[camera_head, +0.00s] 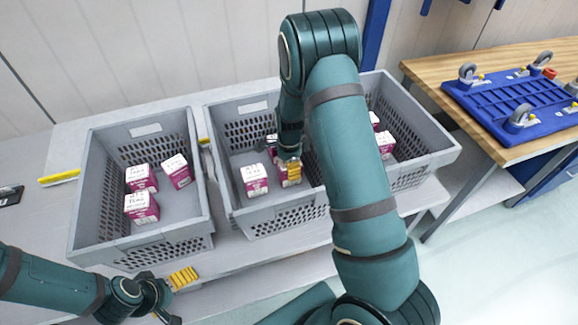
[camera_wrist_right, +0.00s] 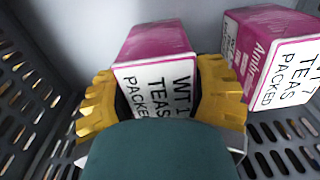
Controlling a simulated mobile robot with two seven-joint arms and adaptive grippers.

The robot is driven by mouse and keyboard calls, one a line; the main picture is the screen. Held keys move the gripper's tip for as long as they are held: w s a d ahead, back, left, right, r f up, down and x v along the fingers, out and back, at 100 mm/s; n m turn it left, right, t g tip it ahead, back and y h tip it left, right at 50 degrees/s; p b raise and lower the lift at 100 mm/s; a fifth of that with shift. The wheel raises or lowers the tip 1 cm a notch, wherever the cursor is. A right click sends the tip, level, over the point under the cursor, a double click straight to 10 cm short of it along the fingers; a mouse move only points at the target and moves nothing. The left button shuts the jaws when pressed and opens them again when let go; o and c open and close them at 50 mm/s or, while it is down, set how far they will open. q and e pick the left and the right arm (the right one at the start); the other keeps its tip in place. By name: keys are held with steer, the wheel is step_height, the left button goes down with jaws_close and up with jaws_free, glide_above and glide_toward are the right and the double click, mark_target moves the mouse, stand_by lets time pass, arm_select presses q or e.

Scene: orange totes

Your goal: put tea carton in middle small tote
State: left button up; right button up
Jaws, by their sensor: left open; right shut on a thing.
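Pink-and-white tea cartons stand in grey totes. My right gripper (camera_head: 289,166) reaches down into the middle tote (camera_head: 283,222) and is shut on a tea carton (camera_head: 290,181). In the right wrist view this carton (camera_wrist_right: 155,75) sits between the yellow fingers, its "TEAS PACKED" label partly hidden by my gripper. A second carton (camera_head: 254,180) stands beside it in the middle tote. Another (camera_head: 271,148) shows partly behind my gripper. The carton's contact with the tote floor is hard to judge. My left gripper (camera_head: 176,296) is open and empty, in front of the left tote.
The left tote (camera_head: 87,205) holds three cartons (camera_head: 140,177). The right tote (camera_head: 432,148), partly hidden by my right arm, holds more cartons (camera_head: 386,144). A wooden table (camera_head: 440,68) with a blue wheeled dolly (camera_head: 515,100) stands at the right.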

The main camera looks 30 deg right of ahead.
steer(key=shift+f, duration=0.15)
steer(key=o, duration=1.4)
steer(key=shift+r, duration=0.45)
step_height(320, 180, up, 11)
steer(key=shift+r+p, duration=0.2)
steer(key=shift+p, duration=0.25)
